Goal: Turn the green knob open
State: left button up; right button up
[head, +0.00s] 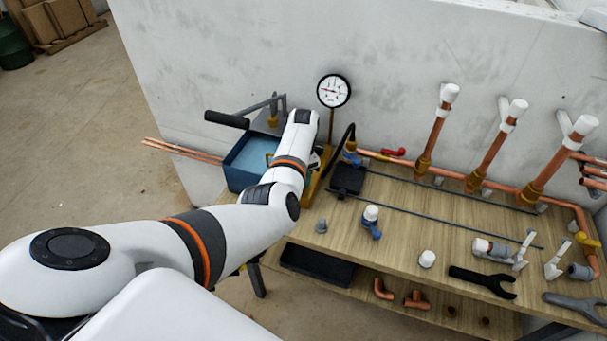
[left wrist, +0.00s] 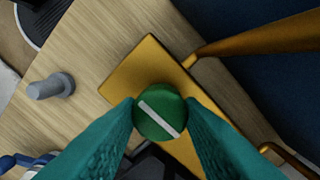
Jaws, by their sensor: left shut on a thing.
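The green knob (left wrist: 160,112) shows in the left wrist view as a round disc with a pale bar across its face. The bar runs diagonally from upper left to lower right. The knob is over a yellow plate (left wrist: 150,72). My left gripper (left wrist: 162,118) is shut on the knob, with one teal finger on each side of it. In the head view my left arm reaches over the bench beside the blue tank (head: 243,158) and hides the knob and the fingertips. My right gripper is not seen in either view.
A pressure gauge (head: 334,91) stands behind the arm. Copper pipes with white caps (head: 482,150) run along the wall at right. Fittings and a black wrench (head: 484,281) lie on the wooden bench (head: 395,250). A grey plug (left wrist: 52,87) stands near the yellow plate.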

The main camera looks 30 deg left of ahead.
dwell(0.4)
pick_arm(q)
jog(key=o, duration=1)
jog(key=shift+r, duration=0.15)
notch_tip(320, 180, up, 12)
jog(key=b, duration=0.2)
